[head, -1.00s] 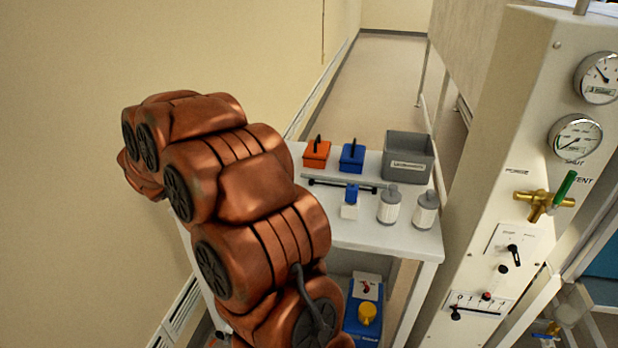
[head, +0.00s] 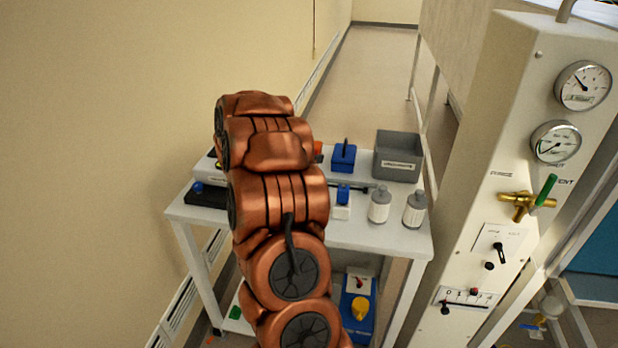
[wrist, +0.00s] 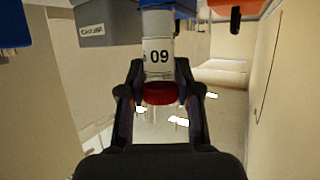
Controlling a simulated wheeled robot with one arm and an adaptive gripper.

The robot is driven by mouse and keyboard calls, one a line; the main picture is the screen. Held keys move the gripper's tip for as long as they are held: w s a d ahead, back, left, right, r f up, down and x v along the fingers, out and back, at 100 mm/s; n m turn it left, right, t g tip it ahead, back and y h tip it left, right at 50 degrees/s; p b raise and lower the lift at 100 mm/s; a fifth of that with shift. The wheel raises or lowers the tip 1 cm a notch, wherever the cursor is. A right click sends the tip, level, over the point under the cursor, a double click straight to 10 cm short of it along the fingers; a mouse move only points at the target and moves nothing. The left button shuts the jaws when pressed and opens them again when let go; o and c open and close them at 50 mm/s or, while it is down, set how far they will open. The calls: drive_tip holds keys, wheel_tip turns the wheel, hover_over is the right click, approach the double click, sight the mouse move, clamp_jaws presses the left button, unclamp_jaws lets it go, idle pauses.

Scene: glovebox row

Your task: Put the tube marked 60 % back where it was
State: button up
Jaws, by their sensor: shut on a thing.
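A clear tube (wrist: 158,50) with a red cap (wrist: 160,93) is in the wrist view. Its label appears upside down; the digits look like "09", which the other way up is 60, with part of a sign beside them. My gripper (wrist: 160,98) is shut on the tube close to its cap. The tube's far end runs to the top edge of the wrist view, in front of something blue. In the head view my arm hides the gripper and the tube. No place for the tube can be made out clearly.
The white table (head: 373,238) carries a grey bin (head: 398,165), a blue holder (head: 343,160), a partly hidden orange one (head: 318,151), two grey-capped bottles (head: 379,208), a blue-topped white item (head: 342,203) and a black tray (head: 205,199). A gauge panel (head: 515,150) stands right.

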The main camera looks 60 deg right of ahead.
drive_tip(key=shift+f+p, duration=0.55)
drive_tip(key=shift+f, duration=3.1)
drive_tip(key=shift+f, duration=0.15)
drive_tip(key=o, duration=1.1)
drive_tip(key=shift+r, duration=0.2)
drive_tip(key=b+v, duration=0.2)
drive_tip(key=v, duration=1)
